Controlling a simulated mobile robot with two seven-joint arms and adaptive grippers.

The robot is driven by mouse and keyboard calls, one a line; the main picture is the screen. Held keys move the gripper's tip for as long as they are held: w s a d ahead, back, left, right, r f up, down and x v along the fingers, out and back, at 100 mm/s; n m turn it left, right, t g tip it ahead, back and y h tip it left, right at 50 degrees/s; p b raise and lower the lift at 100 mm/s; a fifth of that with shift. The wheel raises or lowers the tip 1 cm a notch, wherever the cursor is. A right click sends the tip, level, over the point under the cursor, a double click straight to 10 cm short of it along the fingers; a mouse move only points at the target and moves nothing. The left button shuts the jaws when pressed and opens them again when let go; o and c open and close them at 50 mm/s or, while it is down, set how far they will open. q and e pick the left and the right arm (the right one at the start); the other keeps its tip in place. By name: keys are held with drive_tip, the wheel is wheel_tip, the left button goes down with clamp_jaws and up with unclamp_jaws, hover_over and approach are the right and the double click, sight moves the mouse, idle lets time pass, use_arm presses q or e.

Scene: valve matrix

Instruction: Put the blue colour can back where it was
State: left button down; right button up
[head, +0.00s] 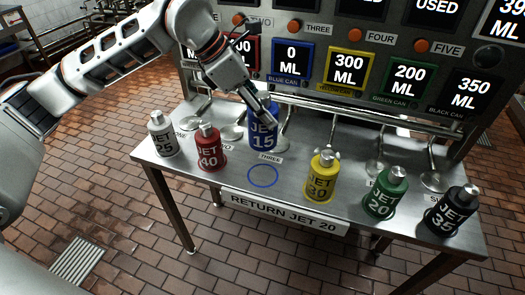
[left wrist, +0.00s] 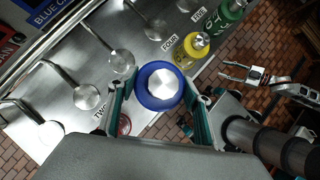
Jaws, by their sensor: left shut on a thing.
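The blue can (head: 262,133), marked JET 15, is upright in my left gripper (head: 264,116) at the back middle of the steel table. In the left wrist view the two fingers of my left gripper (left wrist: 160,100) close on either side of the blue can (left wrist: 158,88), seen from above. A blue ring (head: 262,176) on the table in front of the can is empty. I cannot tell whether the can's base touches the table. My right gripper (left wrist: 228,71) shows small in the left wrist view, its fingers apart and empty.
The white (head: 162,134) and red (head: 209,148) cans stand left of the ring; yellow (head: 322,177), green (head: 386,192) and black (head: 453,211) stand right. Spouts line the table's back below the display panel (head: 325,68). The table's front edge is just beyond the ring.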

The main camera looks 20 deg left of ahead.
sight(261, 146)
use_arm(q)
wheel_tip(261, 146, down, 12)
drive_tip(key=shift+f+b, duration=0.15)
drive_tip(key=shift+b, duration=0.15)
idle(0.3)
drive_tip(key=shift+f, duration=0.2)
drive_tip(key=c, duration=1)
unclamp_jaws()
drive_tip(key=shift+s+a+r, duration=0.1)
drive_tip(key=shift+a+r, duration=0.05)
drive_tip(key=shift+r, duration=0.35)
drive_tip(key=v, duration=1.1)
drive_tip(key=shift+s, duration=0.1)
